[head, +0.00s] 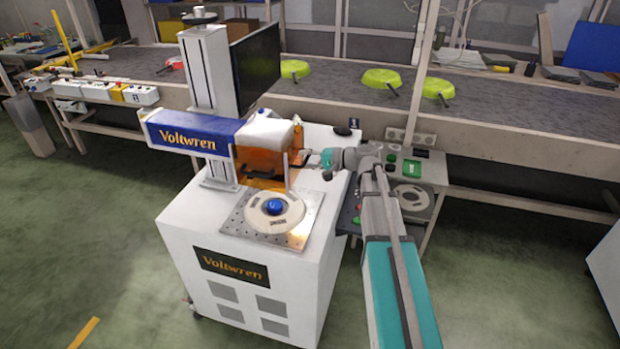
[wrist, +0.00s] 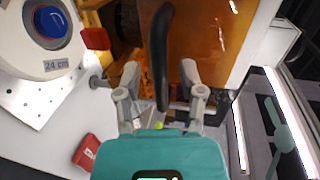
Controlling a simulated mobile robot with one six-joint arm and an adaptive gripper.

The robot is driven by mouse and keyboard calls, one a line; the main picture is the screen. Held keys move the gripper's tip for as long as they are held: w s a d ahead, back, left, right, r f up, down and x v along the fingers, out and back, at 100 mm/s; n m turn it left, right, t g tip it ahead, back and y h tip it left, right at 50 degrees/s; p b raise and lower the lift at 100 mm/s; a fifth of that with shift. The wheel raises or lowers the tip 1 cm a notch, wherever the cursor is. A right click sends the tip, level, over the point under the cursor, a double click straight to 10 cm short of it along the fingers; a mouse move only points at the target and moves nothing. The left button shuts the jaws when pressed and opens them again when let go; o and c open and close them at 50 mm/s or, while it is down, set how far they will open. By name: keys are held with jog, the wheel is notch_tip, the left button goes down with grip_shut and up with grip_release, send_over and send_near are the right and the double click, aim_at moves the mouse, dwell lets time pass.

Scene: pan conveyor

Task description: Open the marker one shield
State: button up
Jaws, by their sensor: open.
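The marker one shield (head: 258,160) is an orange see-through cover under the white head of the Voltwren marker (head: 213,172). It also fills the upper middle of the wrist view (wrist: 213,45). Its black bar handle (wrist: 161,50) runs upright in the wrist view; the handle also shows low on the shield in the head view (head: 262,176). My gripper (head: 306,157) is at the right side of the shield. In the wrist view my gripper (wrist: 160,72) is open, one finger on each side of the handle's lower end. Contact with the handle cannot be told.
A round white fixture with a blue knob (head: 274,206) sits on the perforated plate (head: 298,233) before the shield. A red block (wrist: 86,152) is near my gripper. Green pans (head: 381,77) lie on the conveyor (head: 340,92) behind. A side table (head: 436,170) stands at right.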

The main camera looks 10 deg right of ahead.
jog(key=shift+f, duration=0.1)
notch_tip(320, 180, down, 11)
jog(key=b, duration=1.2)
jog(key=p+v, duration=0.4)
jog(key=v, duration=0.9)
jog(key=s+a+f+n+g+h+p, duration=0.3)
jog(key=s+a+g+h+p, duration=0.4)
jog(key=a, duration=0.4)
jog(key=s+a+r+n+h+p, duration=0.2)
jog(key=s+h+p, duration=0.4)
jog(key=s, duration=0.5)
jog(key=shift+n+g+h, duration=0.3)
jog(key=shift+n+g, duration=0.1)
jog(key=shift+n, duration=0.1)
jog(key=shift+r, duration=0.15)
jog(key=shift+w, duration=0.1)
